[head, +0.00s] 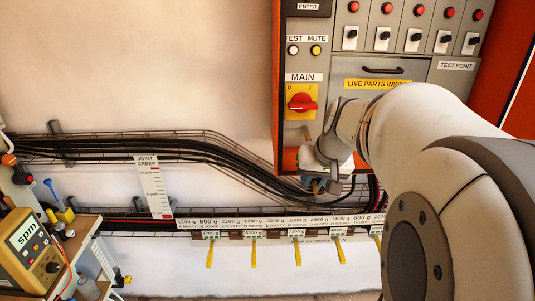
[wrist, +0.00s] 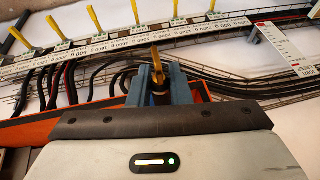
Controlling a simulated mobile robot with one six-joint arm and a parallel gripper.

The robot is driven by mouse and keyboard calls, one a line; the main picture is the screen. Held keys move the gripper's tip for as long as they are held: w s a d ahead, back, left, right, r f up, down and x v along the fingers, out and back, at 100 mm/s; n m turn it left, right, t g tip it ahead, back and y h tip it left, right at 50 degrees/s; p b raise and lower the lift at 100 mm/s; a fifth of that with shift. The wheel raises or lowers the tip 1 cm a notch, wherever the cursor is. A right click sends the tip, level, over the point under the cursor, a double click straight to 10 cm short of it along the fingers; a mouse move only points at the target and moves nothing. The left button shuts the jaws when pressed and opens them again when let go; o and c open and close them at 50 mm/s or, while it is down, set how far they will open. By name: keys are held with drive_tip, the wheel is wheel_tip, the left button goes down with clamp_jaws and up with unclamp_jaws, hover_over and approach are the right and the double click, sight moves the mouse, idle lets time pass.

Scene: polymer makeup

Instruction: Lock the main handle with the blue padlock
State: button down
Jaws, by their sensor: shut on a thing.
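The main handle (head: 301,102) is a red rotary knob on a yellow plate under the MAIN label, at the lower left of the grey panel. Its grip lies roughly level. My gripper (head: 318,184) is below and slightly right of it, apart from it, in front of the cable bundle. In the wrist view its blue-grey fingers (wrist: 156,88) are shut on a small yellow-tipped thing (wrist: 157,66) with a darker lower part. I cannot tell what this thing is. I cannot make out a blue padlock clearly in either view.
A wire cable tray (head: 110,137) runs along the wall. Below my gripper is a labelled rail (head: 280,222) with yellow tags hanging. A cluttered shelf with a yellow meter (head: 32,251) stands at left. The upper left wall is clear.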

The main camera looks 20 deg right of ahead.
drive_tip(key=shift+w+d, duration=0.25)
drive_tip(key=shift+w, duration=0.65)
drive_tip(key=shift+w+d, duration=0.25)
drive_tip(key=shift+w, duration=0.6)
drive_tip(key=shift+w+d, duration=0.25)
drive_tip(key=shift+w, duration=0.65)
drive_tip(key=shift+w+d, duration=0.25)
drive_tip(key=shift+w, duration=0.7)
drive_tip(key=shift+w+d, duration=0.25)
drive_tip(key=shift+w, duration=0.65)
drive_tip(key=c, duration=1.5)
unclamp_jaws()
drive_tip(key=shift+w, duration=0.1)
drive_tip(key=shift+o, duration=1.2)
drive_tip(key=shift+b+v, duration=0.35)
drive_tip(key=shift+v, duration=3.6)
